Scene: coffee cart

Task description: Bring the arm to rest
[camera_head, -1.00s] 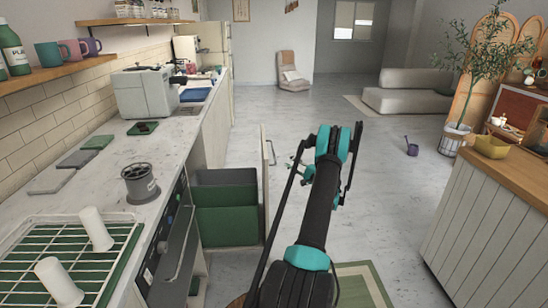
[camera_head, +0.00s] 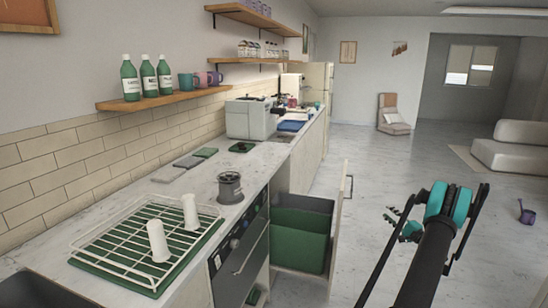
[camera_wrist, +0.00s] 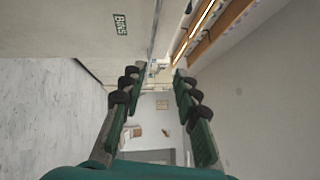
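My arm (camera_head: 437,240), black with teal joints, rises at the lower right of the head view, over the floor to the right of the counter. My gripper (camera_head: 405,225) shows small and partly hidden beyond the upper teal joint. In the wrist view my gripper (camera_wrist: 157,76) has its two green and black fingers apart, with nothing between them. It touches nothing that I can see.
A pulled-out drawer with green bins (camera_head: 300,238) stands open left of my arm.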

